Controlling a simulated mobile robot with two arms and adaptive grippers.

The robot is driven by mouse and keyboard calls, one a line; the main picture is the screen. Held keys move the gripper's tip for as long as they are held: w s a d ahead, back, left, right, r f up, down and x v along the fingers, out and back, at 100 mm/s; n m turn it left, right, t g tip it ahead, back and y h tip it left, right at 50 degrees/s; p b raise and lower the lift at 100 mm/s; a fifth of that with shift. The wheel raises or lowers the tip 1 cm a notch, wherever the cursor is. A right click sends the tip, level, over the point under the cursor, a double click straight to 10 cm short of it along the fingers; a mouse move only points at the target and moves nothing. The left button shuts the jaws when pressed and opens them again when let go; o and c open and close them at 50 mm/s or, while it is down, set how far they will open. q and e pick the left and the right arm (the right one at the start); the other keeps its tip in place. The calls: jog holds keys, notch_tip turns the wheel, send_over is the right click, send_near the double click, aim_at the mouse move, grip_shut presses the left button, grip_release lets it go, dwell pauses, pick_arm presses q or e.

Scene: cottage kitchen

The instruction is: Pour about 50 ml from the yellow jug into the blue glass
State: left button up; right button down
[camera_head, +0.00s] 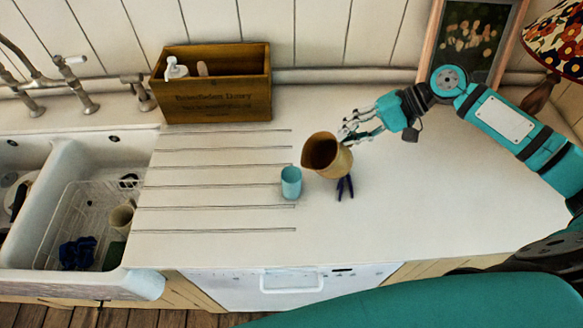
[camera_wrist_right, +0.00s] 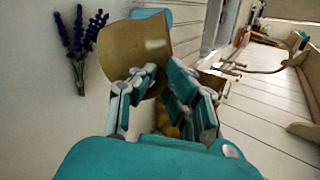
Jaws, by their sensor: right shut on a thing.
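The yellow jug (camera_head: 340,160) is a mustard-brown pitcher, tilted with its mouth and spout toward the left. My right gripper (camera_head: 352,130) is shut on its far right side; the fingers (camera_wrist_right: 155,95) also show against the jug (camera_wrist_right: 137,52) in the right wrist view. The blue glass (camera_head: 291,182) stands upright on the counter, just left of and slightly below the spout in the picture. A light blue patch, likely the glass (camera_wrist_right: 152,14), shows behind the jug in the wrist view. No stream is visible, and the liquid level in either vessel cannot be made out. My left gripper is not in view.
A purple flower sprig (camera_head: 345,188) lies on the counter (camera_head: 420,220) close by the jug. A wooden box (camera_head: 215,100) with a bottle stands at the back left. The sink (camera_head: 55,190) with a dish rack is at left. A framed picture (camera_head: 475,40) and lamp (camera_head: 560,40) stand back right.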

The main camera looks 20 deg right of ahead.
jog(key=shift+a+r+h+p, duration=0.4)
jog(key=shift+a+r+h, duration=0.2)
jog(key=shift+a+r, duration=0.1)
jog(key=shift+s+a+r+h+p, duration=0.1)
jog(key=shift+a+r+h+p, duration=0.2)
jog(key=shift+a+r+h, duration=0.35)
jog(key=shift+s+a+r+n+h, duration=0.1)
jog(key=shift+a+r+n+h, duration=0.1)
jog(key=shift+a+r+h, duration=0.35)
jog(key=shift+a+r+n+h, duration=0.25)
jog(key=shift+a+h, duration=0.25)
jog(key=shift+h, duration=0.4)
dwell(2.2)
jog(key=d+f+m+y+b, duration=0.1)
jog(key=d+f+y, duration=0.2)
jog(key=y, duration=0.1)
jog(key=shift+d+f, duration=0.1)
jog(key=shift+f, duration=0.25)
jog(key=shift+d+y, duration=0.2)
jog(key=shift+y, duration=0.1)
jog(key=shift+d+f+b, duration=0.15)
jog(key=shift+f+b, duration=0.15)
jog(key=shift+b, duration=0.05)
jog(key=d+y, duration=0.1)
jog(key=d+f+y+b, duration=0.2)
jog(key=shift+w, duration=0.3)
